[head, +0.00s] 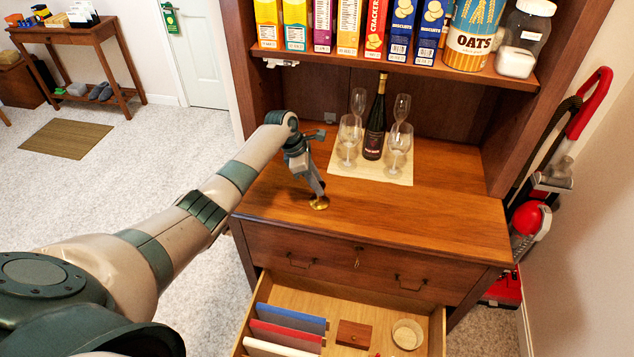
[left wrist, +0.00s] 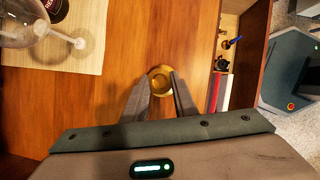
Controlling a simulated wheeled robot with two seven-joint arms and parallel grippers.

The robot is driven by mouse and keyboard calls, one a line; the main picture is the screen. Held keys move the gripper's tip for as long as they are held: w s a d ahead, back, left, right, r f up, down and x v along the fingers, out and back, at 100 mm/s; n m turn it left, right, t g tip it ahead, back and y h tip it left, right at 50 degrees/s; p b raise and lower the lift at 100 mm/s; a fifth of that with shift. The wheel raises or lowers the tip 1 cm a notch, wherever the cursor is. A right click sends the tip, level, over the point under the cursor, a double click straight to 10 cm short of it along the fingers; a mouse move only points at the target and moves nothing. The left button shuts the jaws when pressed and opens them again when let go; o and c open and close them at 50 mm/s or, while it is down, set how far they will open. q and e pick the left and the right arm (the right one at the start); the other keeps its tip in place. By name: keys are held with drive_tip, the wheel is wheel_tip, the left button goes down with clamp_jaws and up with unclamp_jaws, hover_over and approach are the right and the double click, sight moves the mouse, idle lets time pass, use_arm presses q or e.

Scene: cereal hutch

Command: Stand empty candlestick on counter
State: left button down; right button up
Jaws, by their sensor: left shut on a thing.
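My left gripper (head: 316,186) reaches down over the left front part of the wooden counter (head: 430,215). It is shut on the brass candlestick (head: 319,203), whose round gold base shows just below the fingertips, at or very near the counter top. In the left wrist view the candlestick (left wrist: 160,80) shows as a gold disc between the two fingers (left wrist: 160,92). No candle shows in it. Its upper part is hidden by the fingers, and I cannot tell for sure whether the base touches the wood. My right gripper is not in view.
A wine bottle (head: 375,125) and several glasses stand on a cream mat (head: 395,176) behind and right of the candlestick. Below the counter's front edge an open drawer (head: 437,325) holds folders, a small box and a bowl. The counter's right side is clear.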

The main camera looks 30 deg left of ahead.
use_arm(q)
drive_tip(key=c, duration=1.4)
unclamp_jaws()
drive_tip(key=shift+c, duration=0.2)
drive_tip(key=b+v, duration=0.2)
drive_tip(key=v, duration=1)
drive_tip(key=shift+r, duration=0.1)
